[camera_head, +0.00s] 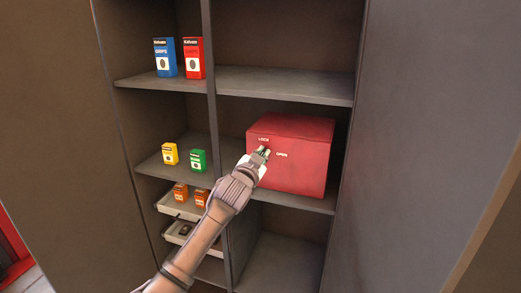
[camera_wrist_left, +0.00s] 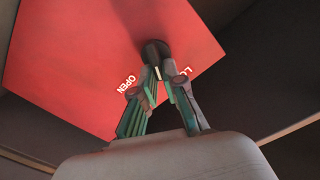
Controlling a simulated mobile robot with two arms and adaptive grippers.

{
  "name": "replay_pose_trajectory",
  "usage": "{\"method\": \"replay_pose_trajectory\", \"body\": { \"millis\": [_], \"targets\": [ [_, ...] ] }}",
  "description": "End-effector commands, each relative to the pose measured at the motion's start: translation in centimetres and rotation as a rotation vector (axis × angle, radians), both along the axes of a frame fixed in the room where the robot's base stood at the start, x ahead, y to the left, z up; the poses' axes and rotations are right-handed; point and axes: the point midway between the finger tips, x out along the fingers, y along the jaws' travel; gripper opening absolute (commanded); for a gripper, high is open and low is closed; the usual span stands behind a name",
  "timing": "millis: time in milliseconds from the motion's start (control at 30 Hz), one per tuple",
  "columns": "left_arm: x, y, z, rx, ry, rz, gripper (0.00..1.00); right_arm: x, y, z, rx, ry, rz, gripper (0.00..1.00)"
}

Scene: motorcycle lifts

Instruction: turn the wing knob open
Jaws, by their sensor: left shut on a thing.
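A red box (camera_head: 305,150) with white LOCK and OPEN labels on its front stands on a middle shelf of the cabinet. My left gripper (camera_head: 262,153) reaches its front, between the two labels, and hides most of the knob in the head view. In the left wrist view, the dark round base of the wing knob (camera_wrist_left: 154,50) shows on the red face. There my left gripper (camera_wrist_left: 158,84) is shut on the knob's wing, a thin light edge of which shows between the fingertips. The OPEN label is left of the fingers and the LOCK label is partly hidden at right. My right gripper is out of view.
A blue box (camera_head: 165,57) and a red box (camera_head: 194,58) stand on the upper left shelf. A yellow box (camera_head: 170,154) and a green box (camera_head: 198,160) stand lower, above white trays (camera_head: 170,208) with orange boxes. A vertical divider (camera_head: 212,100) runs close beside my left arm.

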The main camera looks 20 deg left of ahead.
Motion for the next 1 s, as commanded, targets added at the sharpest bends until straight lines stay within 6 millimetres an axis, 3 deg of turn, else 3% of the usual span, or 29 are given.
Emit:
{"method": "replay_pose_trajectory", "body": {
  "millis": [1000],
  "targets": [
    [0.0,-0.7,-1.0,0.919,-0.030,-0.001,0.00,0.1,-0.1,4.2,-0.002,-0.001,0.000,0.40]
  ]
}}
